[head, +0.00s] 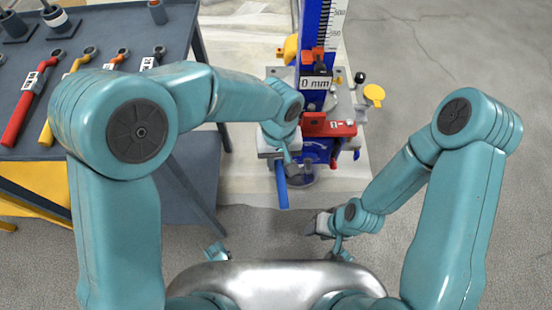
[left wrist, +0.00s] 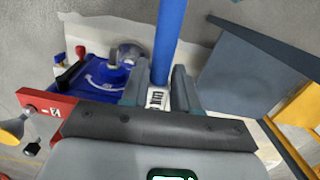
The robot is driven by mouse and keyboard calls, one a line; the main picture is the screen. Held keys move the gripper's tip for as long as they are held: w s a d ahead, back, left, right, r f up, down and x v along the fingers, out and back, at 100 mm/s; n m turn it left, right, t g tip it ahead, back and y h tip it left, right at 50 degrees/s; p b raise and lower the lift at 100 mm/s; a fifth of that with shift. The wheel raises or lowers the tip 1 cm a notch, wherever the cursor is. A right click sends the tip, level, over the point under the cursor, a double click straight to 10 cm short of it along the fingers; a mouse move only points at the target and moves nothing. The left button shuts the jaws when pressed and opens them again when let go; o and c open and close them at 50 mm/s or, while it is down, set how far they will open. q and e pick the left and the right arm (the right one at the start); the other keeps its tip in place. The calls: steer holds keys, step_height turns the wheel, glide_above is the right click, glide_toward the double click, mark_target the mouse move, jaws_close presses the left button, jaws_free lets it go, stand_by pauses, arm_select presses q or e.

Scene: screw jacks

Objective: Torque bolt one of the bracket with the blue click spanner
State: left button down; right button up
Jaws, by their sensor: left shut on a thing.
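The blue click spanner (head: 282,188) is in my left gripper (head: 287,160), its blue handle pointing down toward me in the head view. In the left wrist view the handle (left wrist: 170,35) rises from a white-labelled part between the two fingers (left wrist: 157,92), which are shut on it. The spanner's head is hidden. A red bar-shaped part (head: 330,125) with a white mark is on the blue jack, just right of my left gripper; it also shows in the left wrist view (left wrist: 48,105). I cannot make out bolt one. My right gripper (head: 320,224) is low and apart from the jack, its fingers unclear.
The blue jack column (head: 315,40) carries a "0 mm" sign (head: 314,84). A dark bench (head: 110,30) at the left holds a red spanner (head: 18,120), a yellow spanner (head: 47,130) and other tools. A yellow knob (head: 374,93) sticks out right. Floor at the right is clear.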

arm_select(q)
steer(key=shift+d, duration=0.2)
steer(key=shift+d+r, duration=0.1)
steer(key=shift+r, duration=0.1)
steer(key=shift+r+p, duration=0.75)
steer(key=shift+p, duration=0.05)
steer(key=shift+s+d+r, duration=0.1)
steer(key=shift+s+r, duration=0.15)
steer(key=shift+s, duration=0.6)
steer(key=shift+s+d+r, duration=0.15)
steer(key=shift+s+r, duration=0.05)
steer(key=shift+s, duration=0.6)
steer(key=shift+s+d+r, duration=0.1)
steer(key=shift+s+r, duration=0.15)
steer(key=shift+s, duration=0.6)
steer(key=shift+w, duration=0.1)
